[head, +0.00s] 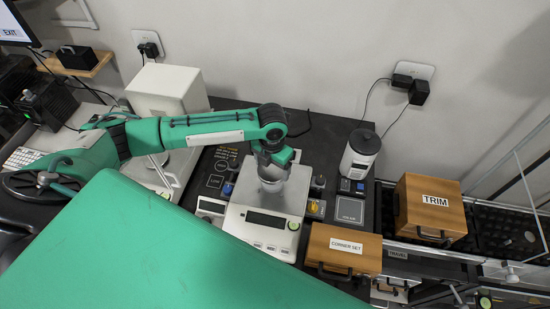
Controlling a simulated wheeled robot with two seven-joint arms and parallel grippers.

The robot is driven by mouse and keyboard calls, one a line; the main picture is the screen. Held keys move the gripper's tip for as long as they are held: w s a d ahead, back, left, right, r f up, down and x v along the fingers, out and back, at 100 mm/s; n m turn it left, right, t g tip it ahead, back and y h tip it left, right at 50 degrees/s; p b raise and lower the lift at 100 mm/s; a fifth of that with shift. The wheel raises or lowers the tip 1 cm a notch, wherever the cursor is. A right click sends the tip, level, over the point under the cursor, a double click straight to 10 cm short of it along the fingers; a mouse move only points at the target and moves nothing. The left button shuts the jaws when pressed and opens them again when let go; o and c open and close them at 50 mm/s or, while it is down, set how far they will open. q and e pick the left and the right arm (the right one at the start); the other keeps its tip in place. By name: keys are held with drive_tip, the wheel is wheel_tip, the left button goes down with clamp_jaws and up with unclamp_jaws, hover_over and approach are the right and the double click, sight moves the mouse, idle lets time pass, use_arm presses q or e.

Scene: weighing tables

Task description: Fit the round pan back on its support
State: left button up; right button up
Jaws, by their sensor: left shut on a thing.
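My left gripper (272,160) points down over the balance (262,227) in the middle of the table, shut on a small pale round thing (270,183). Its shape is partly covered by the fingers, so I cannot tell whether it is the round pan. It shows against the flat square silver plate (294,189) of this balance; I cannot tell whether it touches it. No support for a round pan shows clearly. My right gripper is not in view.
A white canister (360,155) stands right of the balance. Wooden boxes marked CORNER SET (343,244) and TRIM (432,206) sit farther right. A white box-shaped instrument (168,91) stands back left. My green body covers the lower left.

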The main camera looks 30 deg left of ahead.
use_arm(q)
drive_tip(key=shift+f+b, duration=2.2)
drive_tip(key=shift+f, duration=0.2)
drive_tip(key=shift+r+p, duration=0.1)
drive_tip(key=shift+p, duration=0.65)
drive_tip(key=shift+f, duration=0.4)
drive_tip(key=shift+f, duration=0.25)
drive_tip(key=o, duration=1)
drive_tip(key=shift+c, duration=0.2)
drive_tip(key=shift+r+b, duration=0.35)
drive_tip(key=shift+r, duration=0.15)
wheel_tip(320, 180, up, 13)
drive_tip(key=b, duration=0.2)
drive_tip(key=shift+f+b, duration=0.1)
drive_tip(key=shift+b, duration=0.3)
